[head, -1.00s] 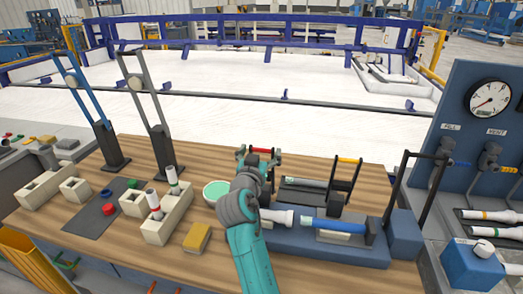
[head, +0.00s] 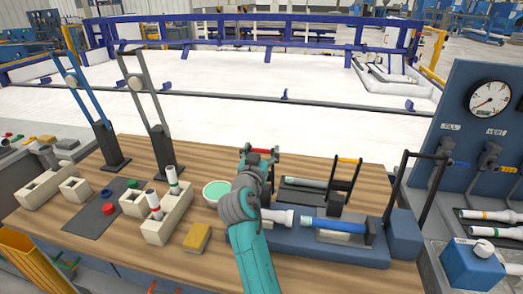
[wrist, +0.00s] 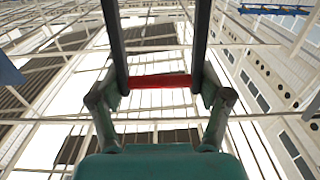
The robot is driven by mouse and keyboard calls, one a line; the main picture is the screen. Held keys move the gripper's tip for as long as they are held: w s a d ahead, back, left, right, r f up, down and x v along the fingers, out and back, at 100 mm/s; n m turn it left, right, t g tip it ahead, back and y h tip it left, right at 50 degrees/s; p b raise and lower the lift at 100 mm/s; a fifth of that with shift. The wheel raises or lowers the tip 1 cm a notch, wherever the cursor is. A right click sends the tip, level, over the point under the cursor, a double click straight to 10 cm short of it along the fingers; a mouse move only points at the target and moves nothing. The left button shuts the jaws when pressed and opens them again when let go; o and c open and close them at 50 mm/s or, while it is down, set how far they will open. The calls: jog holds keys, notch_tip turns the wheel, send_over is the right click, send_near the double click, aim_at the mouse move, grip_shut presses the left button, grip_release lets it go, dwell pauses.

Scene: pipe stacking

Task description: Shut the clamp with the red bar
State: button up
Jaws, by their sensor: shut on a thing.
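The red bar (head: 262,150) is the crosspiece of a clamp near the middle of the bench, just beyond my arm. In the wrist view the red bar (wrist: 160,82) runs across between two dark clamp arms (wrist: 117,45). My gripper (head: 259,157) is at the bar, with its fingers shut on it; it also shows in the wrist view (wrist: 160,95). My arm hides most of the clamp's lower part in the head view.
A second clamp with a yellow bar (head: 349,160) stands raised to the right. A white pipe (head: 279,216) and a blue pipe (head: 333,226) lie in the blue fixture (head: 290,244). A yellow block (head: 197,238) and beige holders (head: 168,222) sit left of my arm.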

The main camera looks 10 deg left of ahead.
jog(key=shift+s+f+t, duration=0.25)
jog(key=shift+s+t, duration=0.05)
jog(key=shift+s, duration=0.25)
jog(key=shift+t, duration=0.3)
jog(key=s+f, duration=0.1)
jog(key=s, duration=0.2)
jog(key=s+f, duration=0.2)
jog(key=s, duration=0.1)
jog(key=s+f, duration=0.2)
jog(key=s, duration=0.1)
jog(key=shift+a+f, duration=0.2)
jog(key=s+f, duration=0.1)
jog(key=f, duration=0.2)
jog(key=s+f, duration=0.3)
jog(key=f, duration=0.2)
jog(key=shift+s+f, duration=0.3)
jog(key=shift+f, duration=0.05)
jog(key=shift+o, duration=0.2)
jog(key=shift+s+f, duration=0.15)
jog(key=shift+f, duration=0.75)
jog(key=o, duration=1.5)
jog(key=shift+s, duration=0.1)
